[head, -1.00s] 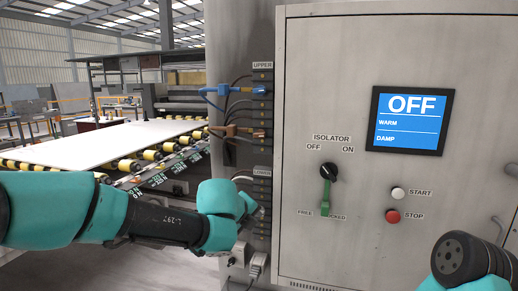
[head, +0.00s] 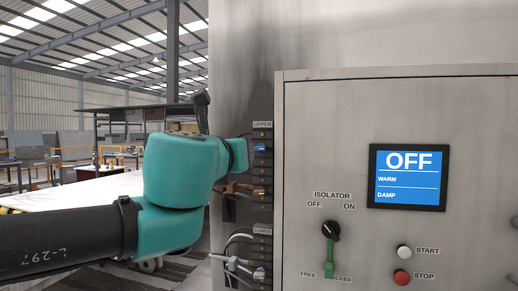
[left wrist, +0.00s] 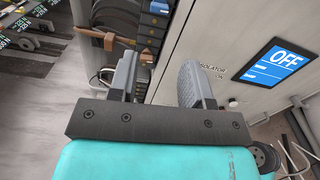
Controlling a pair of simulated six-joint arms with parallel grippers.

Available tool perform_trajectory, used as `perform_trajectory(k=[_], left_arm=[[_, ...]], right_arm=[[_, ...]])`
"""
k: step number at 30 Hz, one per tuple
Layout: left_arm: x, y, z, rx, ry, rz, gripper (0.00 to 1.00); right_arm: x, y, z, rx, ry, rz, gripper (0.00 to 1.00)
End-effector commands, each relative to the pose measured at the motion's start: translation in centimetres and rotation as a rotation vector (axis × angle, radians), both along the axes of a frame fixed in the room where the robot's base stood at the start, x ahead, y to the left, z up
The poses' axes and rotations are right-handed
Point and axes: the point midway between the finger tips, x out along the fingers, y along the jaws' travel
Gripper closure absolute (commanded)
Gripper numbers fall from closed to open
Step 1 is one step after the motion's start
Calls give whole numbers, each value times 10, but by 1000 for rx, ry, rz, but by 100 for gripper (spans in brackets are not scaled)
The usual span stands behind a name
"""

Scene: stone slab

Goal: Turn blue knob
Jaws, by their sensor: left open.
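A blue fitting (head: 261,148) sits on the upper terminal strip at the left of the grey cabinet; it is the only blue knob-like part I see. My right gripper is not in view.
A brown fitting (head: 242,188) with cables sits below the blue one, also seen close to the fingers in the left wrist view (left wrist: 100,37). A black isolator switch with a green lever (head: 329,240), START and STOP buttons, and an OFF screen (head: 408,177) are on the cabinet.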

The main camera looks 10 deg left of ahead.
Motion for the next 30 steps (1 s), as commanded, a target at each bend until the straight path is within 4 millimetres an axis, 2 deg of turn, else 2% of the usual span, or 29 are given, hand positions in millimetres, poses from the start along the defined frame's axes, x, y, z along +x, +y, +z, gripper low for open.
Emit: perform_trajectory(k=[8,30], left_arm=[[31,-5,-1,1,3,2,55],[150,-24,-1,-1,2,1,55]], right_arm=[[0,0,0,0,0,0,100],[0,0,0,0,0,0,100]])
